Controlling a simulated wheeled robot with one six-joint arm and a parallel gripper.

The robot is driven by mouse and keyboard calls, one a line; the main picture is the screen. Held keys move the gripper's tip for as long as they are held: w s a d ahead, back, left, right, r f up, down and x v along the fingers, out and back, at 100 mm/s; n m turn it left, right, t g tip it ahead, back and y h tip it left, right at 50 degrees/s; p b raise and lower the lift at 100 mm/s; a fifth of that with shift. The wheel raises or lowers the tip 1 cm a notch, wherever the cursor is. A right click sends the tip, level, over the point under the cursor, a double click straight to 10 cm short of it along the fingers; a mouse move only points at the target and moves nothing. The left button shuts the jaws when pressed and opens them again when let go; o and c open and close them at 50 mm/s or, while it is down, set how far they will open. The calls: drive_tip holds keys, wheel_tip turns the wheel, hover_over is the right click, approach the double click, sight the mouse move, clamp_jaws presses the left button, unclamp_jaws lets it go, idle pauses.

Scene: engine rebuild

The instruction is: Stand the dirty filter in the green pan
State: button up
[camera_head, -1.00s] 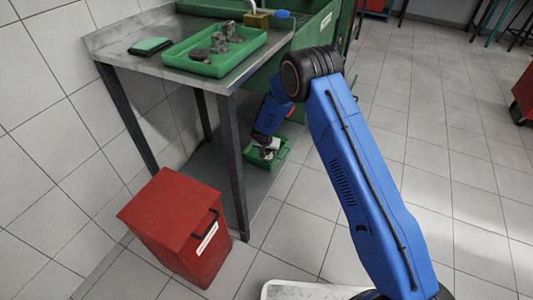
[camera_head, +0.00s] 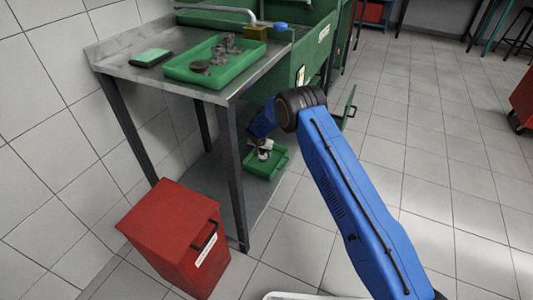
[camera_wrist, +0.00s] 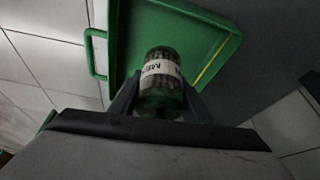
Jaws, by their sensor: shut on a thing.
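The dirty filter is a dark greenish cylinder with a white lettered band (camera_wrist: 161,72). My gripper (camera_wrist: 160,97) is shut on it, with a finger on each side. The green pan (camera_wrist: 218,62) lies behind the filter in the wrist view, and the filter is seen against its floor. In the head view the pan (camera_head: 272,166) is on the low shelf under the steel table, with the filter (camera_head: 264,154) at it. The arm partly hides the gripper there. I cannot tell whether the filter touches the pan floor.
A red bin (camera_head: 172,232) stands at the front left. The steel table (camera_head: 140,82) above holds a green tray (camera_head: 238,72) of grey parts. A table leg (camera_head: 234,170) stands just left of the pan. Tiled floor at the right is open.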

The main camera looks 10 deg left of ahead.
drive_tip(key=shift+w+d+f, duration=0.2)
drive_tip(key=shift+w+f, duration=0.4)
drive_tip(key=shift+w, duration=0.2)
drive_tip(key=shift+w+d+f, duration=0.2)
drive_tip(key=shift+w+f, duration=0.35)
drive_tip(key=shift+w, duration=0.2)
drive_tip(key=shift+w+d+f, duration=0.2)
drive_tip(key=shift+w+f, duration=0.4)
drive_tip(key=shift+w, duration=0.2)
drive_tip(key=shift+f, duration=0.6)
drive_tip(key=o, duration=1.2)
drive_tip(key=shift+o, duration=0.2)
drive_tip(key=shift+r, duration=0.3)
drive_tip(key=v, duration=1.2)
drive_tip(key=shift+s+r, duration=0.1)
drive_tip(key=shift+r, duration=0.15)
